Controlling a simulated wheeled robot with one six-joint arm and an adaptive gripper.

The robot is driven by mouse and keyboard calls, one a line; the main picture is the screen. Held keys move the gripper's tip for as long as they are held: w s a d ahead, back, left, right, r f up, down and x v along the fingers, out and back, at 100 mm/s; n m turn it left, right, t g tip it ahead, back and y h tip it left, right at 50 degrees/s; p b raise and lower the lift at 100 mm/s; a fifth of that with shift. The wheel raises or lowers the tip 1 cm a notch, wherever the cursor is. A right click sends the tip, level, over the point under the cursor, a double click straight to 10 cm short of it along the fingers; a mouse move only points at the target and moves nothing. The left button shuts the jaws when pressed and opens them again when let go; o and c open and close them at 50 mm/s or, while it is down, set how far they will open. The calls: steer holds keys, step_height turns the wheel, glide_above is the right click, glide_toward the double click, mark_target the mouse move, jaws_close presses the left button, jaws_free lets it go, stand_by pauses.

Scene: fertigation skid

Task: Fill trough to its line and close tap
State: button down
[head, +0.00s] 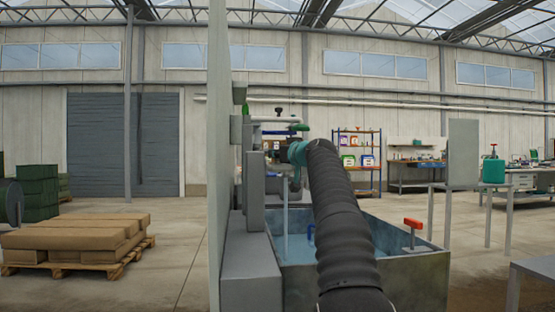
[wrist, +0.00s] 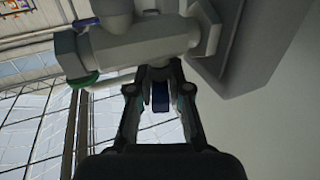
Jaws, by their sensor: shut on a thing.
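The grey trough (head: 415,278) stands in front of me in the head view, with bluish water (head: 298,248) inside. A thin pale stream (head: 286,225) hangs from the tap area down to the water. My black arm covers the middle of the trough, and I cannot make out a fill line. In the wrist view the tap (wrist: 135,48) is a pale grey pipe body. My gripper (wrist: 160,75) is shut on its blue handle (wrist: 160,97), just below the body.
A grey panel (head: 217,150) stands left of the trough. Metal-legged tables stand right. Floor at left centre is clear.

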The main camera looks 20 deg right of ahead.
steer(key=shift+n+y, duration=0.5)
steer(key=shift+y, duration=0.3)
steer(key=c, duration=1.2)
jaws_free()
steer(key=shift+o, duration=0.2)
steer(key=shift+s, duration=0.1)
steer(key=shift+s+d+r, duration=0.1)
steer(key=shift+s, duration=0.7)
steer(key=s+d, duration=0.1)
steer(key=s, duration=0.9)
steer(key=shift+d, duration=0.3)
